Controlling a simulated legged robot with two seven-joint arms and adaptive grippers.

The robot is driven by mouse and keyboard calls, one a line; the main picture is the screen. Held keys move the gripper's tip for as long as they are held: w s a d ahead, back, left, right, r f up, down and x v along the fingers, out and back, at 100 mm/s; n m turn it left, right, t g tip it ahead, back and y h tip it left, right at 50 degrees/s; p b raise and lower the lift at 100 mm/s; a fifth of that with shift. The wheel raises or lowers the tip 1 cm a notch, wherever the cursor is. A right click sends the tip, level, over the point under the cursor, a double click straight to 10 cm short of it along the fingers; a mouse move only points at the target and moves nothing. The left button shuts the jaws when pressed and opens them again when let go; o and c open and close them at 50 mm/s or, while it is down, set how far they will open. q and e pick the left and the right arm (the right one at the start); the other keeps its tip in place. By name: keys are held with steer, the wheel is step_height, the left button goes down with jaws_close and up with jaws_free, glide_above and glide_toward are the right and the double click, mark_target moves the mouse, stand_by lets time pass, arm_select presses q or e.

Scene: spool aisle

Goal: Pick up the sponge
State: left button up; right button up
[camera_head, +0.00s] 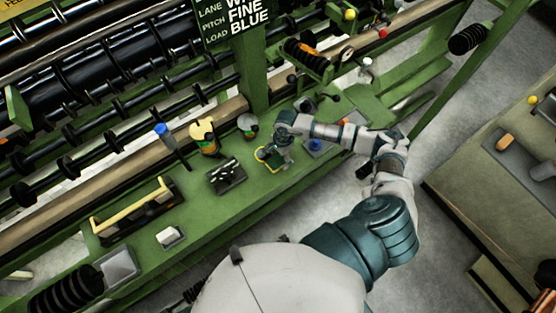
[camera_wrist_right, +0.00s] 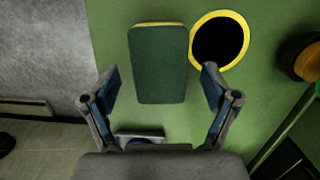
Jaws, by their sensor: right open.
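The sponge (camera_wrist_right: 158,65) is a dark green block with a yellow edge. In the right wrist view it lies flat on the green bench, ahead of and partly between my finger pads. My right gripper (camera_wrist_right: 160,88) is open, one finger on each side of the sponge's near part, with nothing held. In the head view my right gripper (camera_head: 274,154) is low over the bench and largely hides the sponge; only yellow edging shows beside it. Contact with the sponge cannot be told. My left gripper is not in view.
A yellow ring around a black centre (camera_wrist_right: 219,41) sits close right of the sponge. On the bench stand a yellow-black container (camera_head: 205,137), a blue-topped item (camera_head: 165,134), a dark block (camera_head: 227,176) and a long-handled tray (camera_head: 137,211). Machine rollers line the back.

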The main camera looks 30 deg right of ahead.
steer(key=shift+a+f, duration=0.1)
steer(key=shift+f, duration=0.65)
steer(key=shift+a, duration=0.1)
steer(key=shift+f+b, duration=0.3)
steer(key=shift+b, duration=0.05)
steer(key=c, duration=0.8)
